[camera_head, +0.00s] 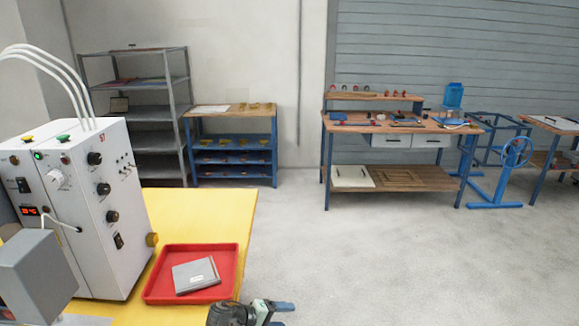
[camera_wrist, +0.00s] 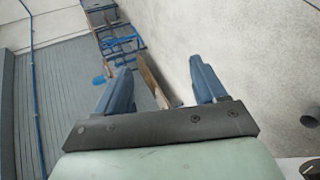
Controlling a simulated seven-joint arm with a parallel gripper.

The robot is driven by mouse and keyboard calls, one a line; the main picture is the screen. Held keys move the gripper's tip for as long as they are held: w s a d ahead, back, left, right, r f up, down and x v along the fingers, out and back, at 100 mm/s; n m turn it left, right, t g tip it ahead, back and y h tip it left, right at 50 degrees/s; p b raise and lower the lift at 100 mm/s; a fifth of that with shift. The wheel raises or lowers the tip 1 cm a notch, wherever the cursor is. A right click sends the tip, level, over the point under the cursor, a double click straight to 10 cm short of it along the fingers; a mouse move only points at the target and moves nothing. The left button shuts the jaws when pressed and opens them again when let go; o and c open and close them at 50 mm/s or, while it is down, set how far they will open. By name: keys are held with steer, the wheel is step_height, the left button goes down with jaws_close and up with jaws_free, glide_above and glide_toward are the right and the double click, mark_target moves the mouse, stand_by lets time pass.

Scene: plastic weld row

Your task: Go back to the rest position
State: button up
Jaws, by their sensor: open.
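My gripper (camera_head: 282,314) shows at the bottom edge of the head view, to the right of the yellow table's corner and over the grey floor. In the wrist view, its two blue fingers (camera_wrist: 160,88) stand apart with nothing between them, so it is open and empty. Only the end of my arm shows in the head view; the rest is cut off below.
A red tray (camera_head: 160,293) with a grey flat block (camera_head: 196,275) sits on the yellow table (camera_head: 215,215). A white control box (camera_head: 110,220) stands left of it. A workbench (camera_head: 400,126), shelves (camera_head: 150,113) and a blue rack (camera_head: 235,160) stand far back. Floor between is clear.

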steer(key=s+d+f+m+g+y, duration=0.15)
steer(key=s+d+f+g, duration=0.25)
steer(key=s+d+f, duration=0.5)
steer(key=s+d+f+g+y, duration=0.25)
steer(key=s+d+f, duration=0.25)
steer(key=d+f, duration=0.45)
steer(key=s+f+m+g+y, duration=0.1)
steer(key=s+f+y, duration=0.1)
steer(key=s+f, duration=0.2)
steer(key=s+f+m+g+y, duration=0.1)
steer(key=s+f, duration=0.3)
steer(key=s, duration=0.6)
steer(key=s+d+f+m+g+y, duration=0.1)
steer(key=s+f+m+g+y, duration=0.1)
steer(key=s, duration=0.6)
step_height(320, 180, down, 2)
steer(key=shift+f+g+y, duration=0.1)
steer(key=shift+g+y, duration=0.65)
steer(key=shift+y, duration=0.35)
steer(key=shift+d, duration=0.1)
